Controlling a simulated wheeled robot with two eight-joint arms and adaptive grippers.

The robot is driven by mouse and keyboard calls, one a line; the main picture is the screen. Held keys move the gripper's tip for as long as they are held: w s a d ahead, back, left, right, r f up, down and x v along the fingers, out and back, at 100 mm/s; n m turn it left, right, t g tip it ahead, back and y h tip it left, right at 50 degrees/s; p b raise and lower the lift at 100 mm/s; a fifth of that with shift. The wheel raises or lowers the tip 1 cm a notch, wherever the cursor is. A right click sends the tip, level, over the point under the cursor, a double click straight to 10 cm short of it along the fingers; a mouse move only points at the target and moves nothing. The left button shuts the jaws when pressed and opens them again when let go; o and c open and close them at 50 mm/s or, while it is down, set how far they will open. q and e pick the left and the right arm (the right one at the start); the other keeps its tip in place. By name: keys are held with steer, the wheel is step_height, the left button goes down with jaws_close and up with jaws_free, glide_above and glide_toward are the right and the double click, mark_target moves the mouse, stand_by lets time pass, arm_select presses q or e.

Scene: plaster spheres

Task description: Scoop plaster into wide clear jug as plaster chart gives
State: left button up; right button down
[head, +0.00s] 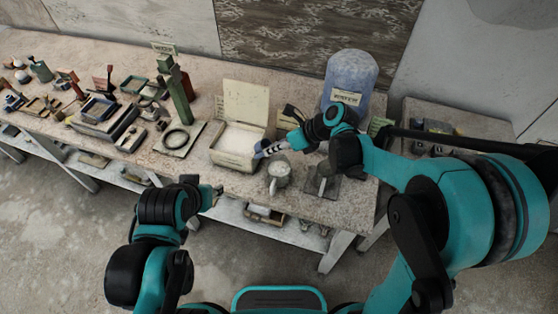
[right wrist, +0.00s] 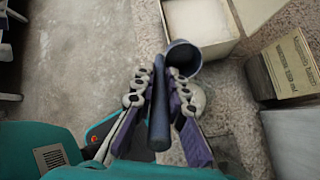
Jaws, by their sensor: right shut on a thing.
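My right gripper (head: 268,150) is shut on the dark blue handle of a scoop (right wrist: 159,105), also seen in the right wrist view (right wrist: 158,85). The scoop's round cup (right wrist: 184,56) is beside the plaster box. The cup's contents cannot be made out. The open cream box (head: 231,161) holds white plaster (head: 240,138). A clear jug (head: 279,182) stands in front of the gripper near the table's front edge; it is mostly hidden in the right wrist view. My left gripper (head: 217,190) is near the table's front edge, too small to judge. No plaster chart is readable.
A large blue labelled container (head: 350,80) stands at the back right. A dark square plate (head: 322,186) with an object on it is right of the jug. A green post stand (head: 177,95) and several trays and tools occupy the left of the table (head: 215,74).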

steer(key=r+h+p, duration=0.1)
steer(key=a+r+h+p, duration=0.1)
steer(key=p, duration=0.1)
steer(key=shift+w+r+g, duration=0.2)
steer(key=shift+r+g, duration=0.1)
steer(key=shift+w+a+r+h+p, duration=0.1)
steer(key=shift+a+r+h+p, duration=0.4)
steer(key=shift+h+p, duration=0.3)
steer(key=a+r+h+p, duration=0.1)
steer(key=a+r+g+h+p, duration=0.1)
steer(key=h+p, duration=0.1)
steer(key=shift+w+r+g, duration=0.15)
steer(key=shift+w+g, duration=0.15)
steer(key=shift+w, duration=0.05)
steer(key=shift+r+h, duration=0.1)
steer(key=shift+h, duration=0.6)
